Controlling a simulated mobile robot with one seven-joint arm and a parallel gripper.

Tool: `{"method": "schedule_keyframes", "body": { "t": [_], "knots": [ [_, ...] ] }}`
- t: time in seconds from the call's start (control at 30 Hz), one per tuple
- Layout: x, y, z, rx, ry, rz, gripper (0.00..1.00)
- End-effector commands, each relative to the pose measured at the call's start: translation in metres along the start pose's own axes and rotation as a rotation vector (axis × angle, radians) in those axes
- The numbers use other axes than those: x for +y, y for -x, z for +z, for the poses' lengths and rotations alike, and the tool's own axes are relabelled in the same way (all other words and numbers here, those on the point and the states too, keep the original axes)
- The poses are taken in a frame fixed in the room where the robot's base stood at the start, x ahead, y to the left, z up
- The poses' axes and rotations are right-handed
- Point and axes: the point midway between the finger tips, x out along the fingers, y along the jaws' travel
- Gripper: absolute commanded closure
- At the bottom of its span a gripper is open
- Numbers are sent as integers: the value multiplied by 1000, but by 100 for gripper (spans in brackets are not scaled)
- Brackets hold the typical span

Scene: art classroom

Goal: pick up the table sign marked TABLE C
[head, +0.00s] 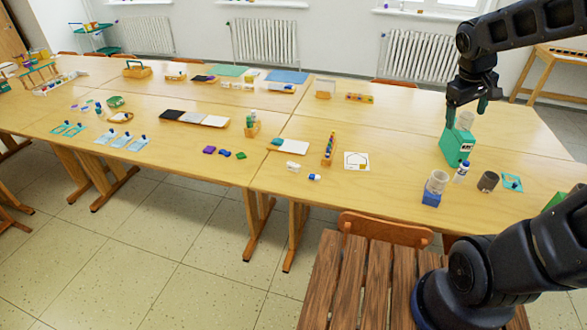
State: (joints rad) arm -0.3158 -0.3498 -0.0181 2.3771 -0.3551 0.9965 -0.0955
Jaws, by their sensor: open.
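I cannot make out lettering reading TABLE C on anything in the head view, so I cannot tell which thing is the sign. My gripper (467,112) is open, fingers pointing down, over the right part of the long table (405,133). In the picture it overlaps the top of a green box-like thing (455,146) with a small dark-and-white label. A pale, whitish thing (466,120) shows between and behind the fingers. I cannot tell whether the fingers touch either one.
A wooden chair back (386,229) stands at the near edge. The tabletop left of the green thing is mostly clear.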

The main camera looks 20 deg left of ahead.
Motion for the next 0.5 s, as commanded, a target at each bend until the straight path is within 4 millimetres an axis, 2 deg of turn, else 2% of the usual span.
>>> {"method": "schedule_keyframes", "body": {
  "t": [0.03,0.27,0.5],
  "knots": [
    [-4,-5,-13,-17,54,14,20],
    [-21,-25,-68,-84,292,97,20],
    [-54,-49,-127,-140,543,195,20]
  ]
}}
